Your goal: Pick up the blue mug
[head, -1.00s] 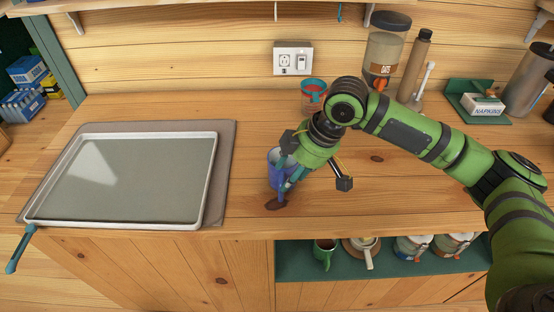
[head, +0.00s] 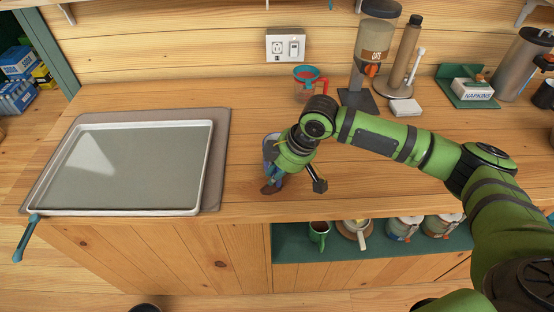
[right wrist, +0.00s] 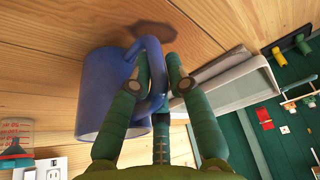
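The blue mug (head: 269,146) is over the front of the wooden counter, to the right of the tray, partly hidden by my right arm. The fingers are closed about the handle. A dark shadow on the wood stands apart from the mug, so it appears a little above the counter. In the head view the right gripper (head: 273,179) is mostly covered by its wrist. My left gripper is not seen.
A metal tray (head: 208,180) on a mat fills the counter's left side. Behind the mug stand a measuring cup (head: 305,88), an oats dispenser (head: 372,45) and a napkin holder (head: 465,98). Below, an open shelf (head: 290,245) holds several mugs and jars. The counter's middle is mostly clear.

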